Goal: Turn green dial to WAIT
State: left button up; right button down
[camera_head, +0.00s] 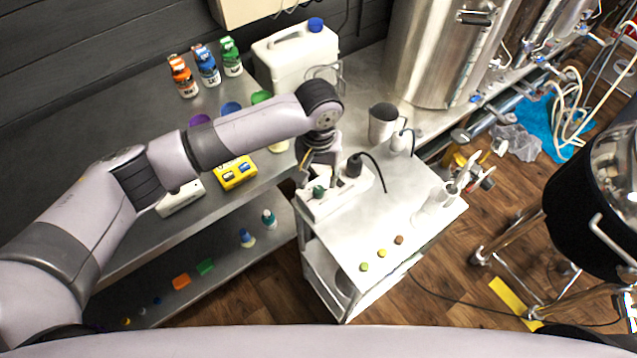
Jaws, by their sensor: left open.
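A dark green dial (319,191) sits on a white device (344,198) at the left end of the white cart top. My left arm reaches in from the left. My left gripper (318,178) points down over the white device, open, with its fingers close to the green dial. I cannot tell whether they touch it. Any markings around the dial, such as WAIT, are too small or hidden to read. My right gripper is not in view.
The white cart (380,221) also bears a black plug-like part with a cable (354,166) and small green, yellow and brown round pieces (382,253). A metal jug (383,124) stands behind. A steel bench (110,130) with bottles lies left. The cart top's middle is clear.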

aim_at(318, 189)
pick_arm(q)
jog(key=shift+f, duration=2.3)
grip_shut()
